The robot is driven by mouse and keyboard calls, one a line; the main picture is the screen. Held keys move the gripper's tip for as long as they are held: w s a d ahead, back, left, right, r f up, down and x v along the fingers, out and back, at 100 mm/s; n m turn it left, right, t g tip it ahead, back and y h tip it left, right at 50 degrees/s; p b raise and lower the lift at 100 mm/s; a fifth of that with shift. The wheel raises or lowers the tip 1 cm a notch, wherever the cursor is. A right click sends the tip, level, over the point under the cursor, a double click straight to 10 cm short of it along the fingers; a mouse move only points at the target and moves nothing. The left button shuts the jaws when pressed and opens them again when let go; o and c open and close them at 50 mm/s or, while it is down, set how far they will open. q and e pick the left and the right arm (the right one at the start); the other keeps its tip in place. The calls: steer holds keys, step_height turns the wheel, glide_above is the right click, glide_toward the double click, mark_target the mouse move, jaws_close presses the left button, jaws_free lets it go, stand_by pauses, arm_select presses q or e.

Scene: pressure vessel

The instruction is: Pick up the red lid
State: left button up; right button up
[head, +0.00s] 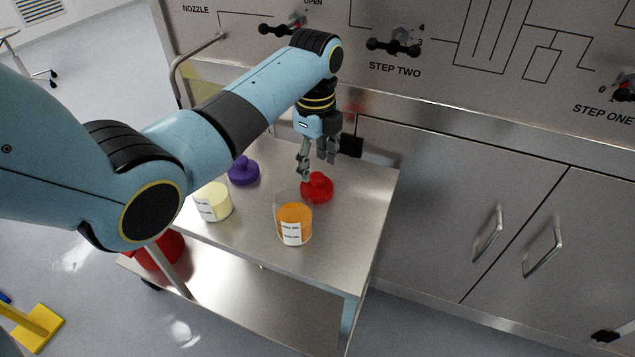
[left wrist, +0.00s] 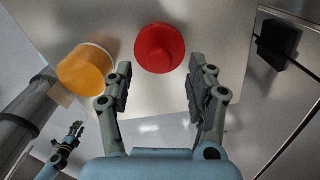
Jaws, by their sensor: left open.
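The red lid (head: 317,188) is round with a knob on top and lies on the steel cart's top (head: 345,225), behind the jar of orange liquid. It also shows in the left wrist view (left wrist: 159,48), at the top middle, just beyond and between the fingertips. My left gripper (head: 318,168) is open and empty, pointing down just above and behind the lid, apart from it. Its two spread fingers also show in the left wrist view (left wrist: 158,82). My right gripper is not in the head view; a small arm with a gripper (left wrist: 75,132) shows at the lower left of the left wrist view.
The orange jar (head: 294,222) stands close in front of the lid. A pale yellow jar (head: 213,202) and a purple lid (head: 243,171) are to the left on the cart. A steel panel with handles and cabinets (head: 450,200) stands behind and to the right.

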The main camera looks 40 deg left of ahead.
mark_target(317, 176)
arm_select(q)
steer(key=f, duration=0.4)
steer(key=shift+d+f, duration=0.1)
steer(key=shift+d, duration=0.1)
steer(key=c, duration=1)
arm_select(e)
steer(key=shift+w+d, duration=0.1)
steer(key=shift+w, duration=0.6)
